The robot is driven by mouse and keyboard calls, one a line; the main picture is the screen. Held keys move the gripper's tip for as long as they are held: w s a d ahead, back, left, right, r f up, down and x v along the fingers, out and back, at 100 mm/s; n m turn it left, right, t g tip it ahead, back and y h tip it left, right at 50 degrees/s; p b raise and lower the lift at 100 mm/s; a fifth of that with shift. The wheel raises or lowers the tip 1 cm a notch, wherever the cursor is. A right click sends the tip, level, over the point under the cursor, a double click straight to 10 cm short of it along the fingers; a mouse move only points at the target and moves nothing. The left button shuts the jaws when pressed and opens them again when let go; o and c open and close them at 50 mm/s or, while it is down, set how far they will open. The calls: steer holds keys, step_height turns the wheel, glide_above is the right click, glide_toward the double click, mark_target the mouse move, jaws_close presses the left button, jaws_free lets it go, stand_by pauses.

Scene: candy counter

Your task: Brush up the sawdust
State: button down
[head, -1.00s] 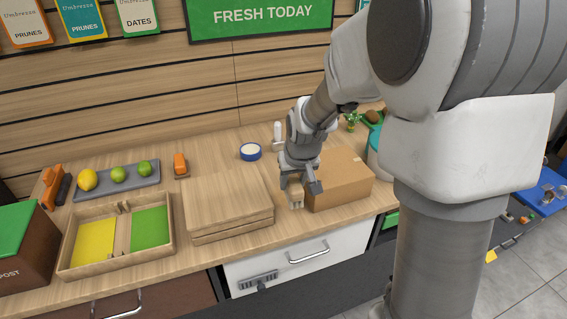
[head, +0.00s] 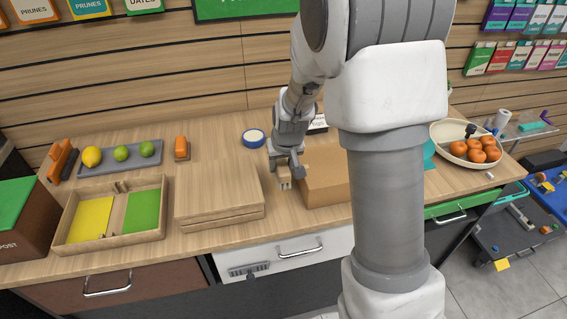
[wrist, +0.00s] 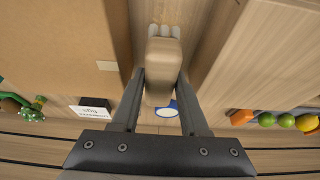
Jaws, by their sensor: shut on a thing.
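My gripper (head: 284,170) points down at the counter, in the gap between a flat wooden box (head: 217,185) and a cardboard box (head: 326,172). It is shut on a brush (wrist: 163,70) with a pale wooden body and several whitish tufts at its far end in the wrist view. In the head view the brush (head: 285,183) shows just below the fingers, low at the counter top. I cannot tell if its tufts touch the wood. I cannot make out any sawdust in either view; the spot under the brush is hidden.
The cardboard box (wrist: 60,45) and wooden box stand close on either side. A blue tape roll (head: 253,138) lies behind the gripper. A divided tray (head: 160,186), a slate tray of fruit (head: 105,163) and an orange object (head: 181,148) are left. A bowl (head: 442,130) of oranges is right.

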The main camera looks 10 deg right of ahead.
steer(key=shift+w+f, duration=0.25)
steer(key=shift+f, duration=0.05)
steer(key=shift+f+b, duration=1.2)
steer(key=shift+f, duration=0.2)
steer(key=shift+f+b, duration=0.65)
steer(key=shift+f, duration=0.05)
steer(key=shift+f+b, duration=0.3)
steer(key=shift+b, duration=0.2)
stand_by(0.6)
steer(key=shift+s, duration=0.15)
